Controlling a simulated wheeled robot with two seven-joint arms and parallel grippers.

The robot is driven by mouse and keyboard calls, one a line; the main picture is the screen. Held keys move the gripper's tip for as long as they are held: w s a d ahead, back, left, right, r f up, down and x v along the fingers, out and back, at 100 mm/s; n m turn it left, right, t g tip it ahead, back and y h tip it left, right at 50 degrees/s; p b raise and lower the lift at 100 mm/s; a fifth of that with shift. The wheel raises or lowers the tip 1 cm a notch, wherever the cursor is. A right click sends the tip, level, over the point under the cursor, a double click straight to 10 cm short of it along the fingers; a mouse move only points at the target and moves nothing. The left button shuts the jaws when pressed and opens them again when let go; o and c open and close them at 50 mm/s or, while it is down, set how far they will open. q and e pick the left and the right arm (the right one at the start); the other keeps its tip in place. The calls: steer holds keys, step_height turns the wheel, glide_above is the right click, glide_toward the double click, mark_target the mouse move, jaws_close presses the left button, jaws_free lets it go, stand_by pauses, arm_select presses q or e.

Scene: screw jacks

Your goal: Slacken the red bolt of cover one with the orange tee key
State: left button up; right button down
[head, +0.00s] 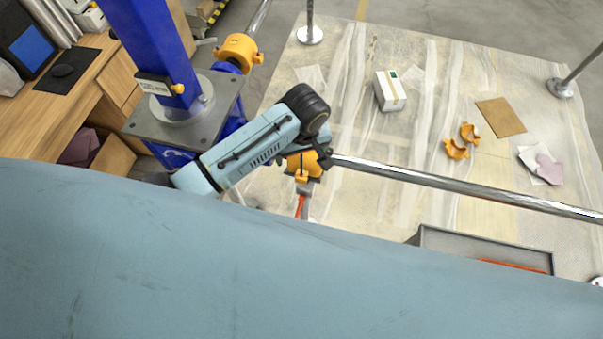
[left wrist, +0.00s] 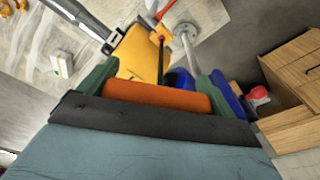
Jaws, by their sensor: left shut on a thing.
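My left gripper (left wrist: 158,92) is shut on the orange tee key's thick handle (left wrist: 160,98), which lies crosswise between its green fingers in the left wrist view. A thin shaft runs from the handle toward a small red bolt head (left wrist: 161,39) beside a yellow-orange cover (left wrist: 134,52); whether it seats on the bolt I cannot tell. In the head view a yellow-orange cover (head: 303,166) sits at the rod's left end, with a narrow red-orange piece (head: 300,206) below. Another orange cover (head: 238,52) is behind the blue column. Which is cover one is unclear. The left fingers are hidden in the head view.
The blue column (head: 152,35) stands on a grey plate, beside a wooden desk (head: 60,105). A shiny rod (head: 450,183) stretches right over the sheeted floor. A white box (head: 390,91), loose orange pieces (head: 457,149) and a grey tray (head: 430,232) lie there. My arm covers the foreground.

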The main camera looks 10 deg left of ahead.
arm_select(q)
steer(key=shift+s, duration=0.15)
steer(key=shift+r, duration=0.35)
stand_by(0.3)
steer(key=shift+r, duration=3.55)
